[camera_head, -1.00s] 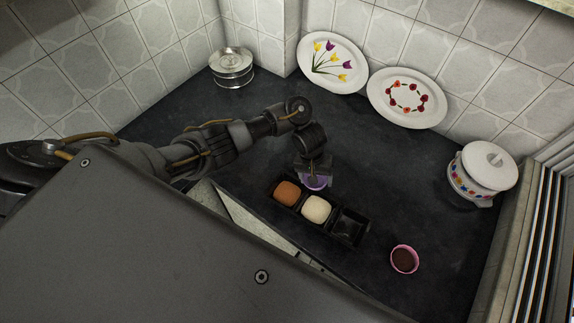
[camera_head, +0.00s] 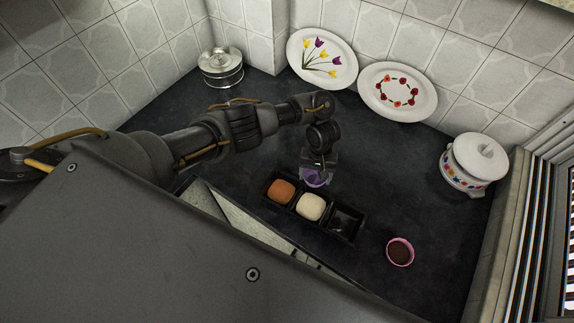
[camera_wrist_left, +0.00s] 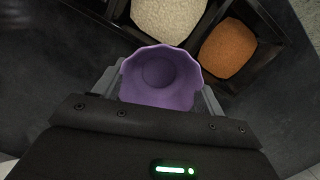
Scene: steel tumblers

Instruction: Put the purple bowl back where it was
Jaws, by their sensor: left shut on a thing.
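The purple bowl (camera_head: 314,179) is small with a wavy rim. It is upright and looks empty in the left wrist view (camera_wrist_left: 161,80). My left gripper (camera_head: 318,172) is shut on it, with a finger on either side of the bowl (camera_wrist_left: 161,92). The bowl is just behind the black tray (camera_head: 332,237) in the head view, near the cream and orange-brown pieces. I cannot tell whether it touches the counter. My right gripper is not in view.
The tray holds an orange-brown piece (camera_head: 281,191) and a cream piece (camera_head: 311,206); its right compartment looks empty. A pink bowl with dark contents (camera_head: 400,251) stands to the right. Two plates (camera_head: 398,92) lean on the wall. A lidded pot (camera_head: 474,164) stands at right, a steel tin (camera_head: 221,68) at back left.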

